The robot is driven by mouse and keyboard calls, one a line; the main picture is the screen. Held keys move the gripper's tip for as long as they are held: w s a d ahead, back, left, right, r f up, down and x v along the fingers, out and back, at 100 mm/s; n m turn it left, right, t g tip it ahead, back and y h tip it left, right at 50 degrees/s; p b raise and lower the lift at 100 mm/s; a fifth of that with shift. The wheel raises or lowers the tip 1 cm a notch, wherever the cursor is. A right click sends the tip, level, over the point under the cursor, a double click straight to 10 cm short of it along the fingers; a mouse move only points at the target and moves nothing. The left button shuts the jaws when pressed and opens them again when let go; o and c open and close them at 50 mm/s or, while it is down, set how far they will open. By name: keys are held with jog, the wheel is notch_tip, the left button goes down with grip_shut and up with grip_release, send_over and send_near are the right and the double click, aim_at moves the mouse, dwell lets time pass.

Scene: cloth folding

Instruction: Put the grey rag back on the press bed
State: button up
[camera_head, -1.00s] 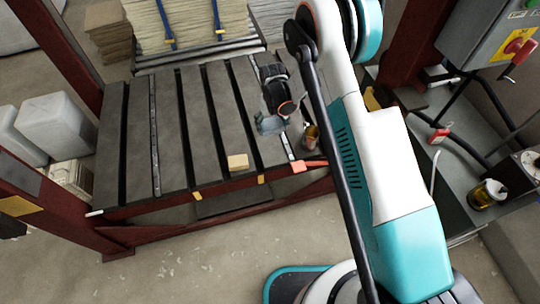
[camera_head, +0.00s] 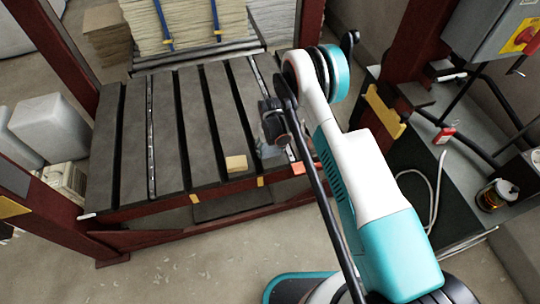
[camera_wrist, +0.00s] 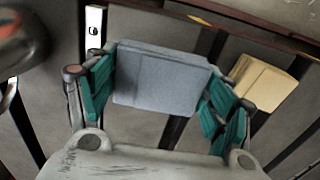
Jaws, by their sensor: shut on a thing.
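The grey rag (camera_wrist: 160,78) is a folded, flat blue-grey rectangle. In the wrist view it lies between the teal fingers of my gripper (camera_wrist: 165,92), which is shut on it. In the head view my gripper (camera_head: 275,132) is above the right part of the press bed (camera_head: 180,140), a dark slotted plate. I cannot tell whether the rag touches the bed.
A tan block (camera_head: 237,164) lies on the bed just left of the rag; it also shows in the wrist view (camera_wrist: 262,82). An orange-red piece (camera_head: 298,168) sits at the bed's front right edge. A rust-red post (camera_head: 412,60) stands right. The left of the bed is clear.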

aim_at(270, 154)
jog(key=shift+f+b, duration=0.7)
jog(key=shift+f, duration=1.35)
jog(key=shift+f, duration=0.1)
jog(key=o, duration=1.2)
